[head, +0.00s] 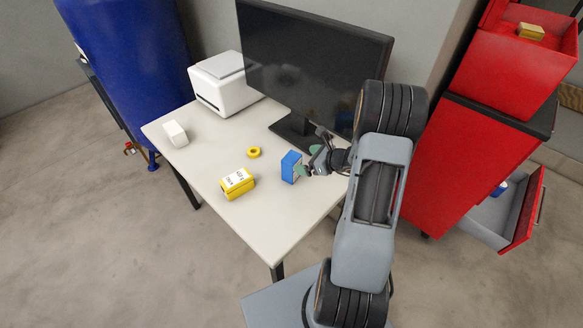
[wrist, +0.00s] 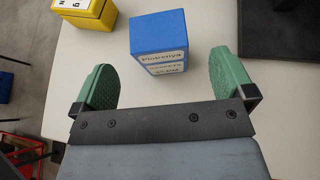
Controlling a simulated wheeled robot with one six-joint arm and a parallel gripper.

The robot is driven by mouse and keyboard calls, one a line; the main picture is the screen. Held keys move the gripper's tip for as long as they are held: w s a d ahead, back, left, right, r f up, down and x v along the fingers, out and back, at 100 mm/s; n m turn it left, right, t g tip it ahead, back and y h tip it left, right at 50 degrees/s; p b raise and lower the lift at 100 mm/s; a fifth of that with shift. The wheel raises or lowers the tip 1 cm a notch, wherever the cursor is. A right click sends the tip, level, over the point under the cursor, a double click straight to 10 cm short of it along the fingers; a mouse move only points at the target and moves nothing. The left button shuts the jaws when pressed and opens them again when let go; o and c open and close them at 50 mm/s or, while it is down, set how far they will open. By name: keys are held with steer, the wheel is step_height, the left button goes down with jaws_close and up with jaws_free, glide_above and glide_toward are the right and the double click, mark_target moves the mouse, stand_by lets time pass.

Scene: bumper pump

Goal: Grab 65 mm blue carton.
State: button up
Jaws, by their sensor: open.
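The blue carton (head: 291,167) stands upright on the white table, left of my gripper (head: 310,160) in the head view. In the wrist view the blue carton (wrist: 158,40) has a white label with dark print on its near side. My gripper (wrist: 165,82) is open, with its two green fingertips apart. The carton lies just beyond and between the fingertips. No contact with it shows in the wrist view.
A yellow carton (head: 238,183) and a yellow ring (head: 254,152) lie left of the blue carton. A monitor (head: 310,65), a white printer (head: 224,84) and a small white box (head: 175,133) stand on the table (head: 270,225). A red cabinet (head: 470,150) is at the right.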

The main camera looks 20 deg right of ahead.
mark_target(297, 159)
steer(key=shift+p+x, duration=0.5)
steer(key=shift+x, duration=3.2)
steer(key=shift+a, duration=0.1)
steer(key=shift+c, duration=0.5)
steer(key=c, duration=0.9)
steer(key=shift+c, duration=0.2)
steer(key=shift+r, duration=0.1)
